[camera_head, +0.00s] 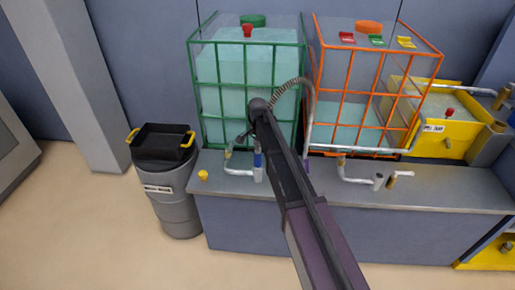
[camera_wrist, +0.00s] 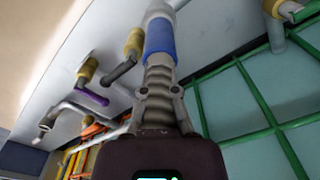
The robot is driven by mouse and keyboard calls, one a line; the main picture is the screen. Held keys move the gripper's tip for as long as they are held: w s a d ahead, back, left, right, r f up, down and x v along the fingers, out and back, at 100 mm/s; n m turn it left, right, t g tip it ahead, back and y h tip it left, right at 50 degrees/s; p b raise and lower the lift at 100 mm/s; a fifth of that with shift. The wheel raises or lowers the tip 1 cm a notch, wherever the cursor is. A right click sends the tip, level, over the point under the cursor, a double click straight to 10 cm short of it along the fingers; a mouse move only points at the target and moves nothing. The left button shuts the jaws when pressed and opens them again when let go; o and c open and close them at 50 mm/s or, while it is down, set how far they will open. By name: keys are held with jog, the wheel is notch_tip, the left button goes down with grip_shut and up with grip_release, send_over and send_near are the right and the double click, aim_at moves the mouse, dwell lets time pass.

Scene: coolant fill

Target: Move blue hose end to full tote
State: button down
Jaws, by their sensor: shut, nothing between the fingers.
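The blue hose end (camera_head: 258,160) is upright at a grey pipe fitting in front of the green-framed tote (camera_head: 191,75), whose liquid stands high. In the wrist view the blue collar (camera_wrist: 160,36) meets a pale pipe, with grey ribbed hose (camera_wrist: 158,72) running from it toward my gripper (camera_wrist: 160,94). My fingers show on either side of that hose but are shut, with nothing held; their exact depth to the hose is unclear. In the head view my arm hides much of this area. The orange-framed tote (camera_head: 351,75) to the right holds a lower liquid level.
A purple fitting (camera_wrist: 91,95) and a yellow collar (camera_wrist: 88,70) show left in the wrist view. A pipe with an open end (camera_head: 378,180) stands before the orange tote. A grey bin (camera_head: 177,205) with a black tray (camera_head: 160,137) stands left of the counter (camera_head: 440,188).

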jog(key=shift+f, duration=0.25)
dwell(0.3)
jog(key=shift+r+p, duration=1.3)
jog(key=shift+r, duration=0.25)
jog(key=s+d+r+n+p, duration=0.3)
jog(key=s+d+n, duration=0.1)
jog(key=s+d, duration=0.7)
jog(key=s+d+r+n+p, duration=0.3)
jog(key=s+d, duration=0.8)
jog(key=s, duration=0.4)
jog(key=shift+d+r+n+p, duration=0.4)
jog(key=shift+r+p, duration=0.35)
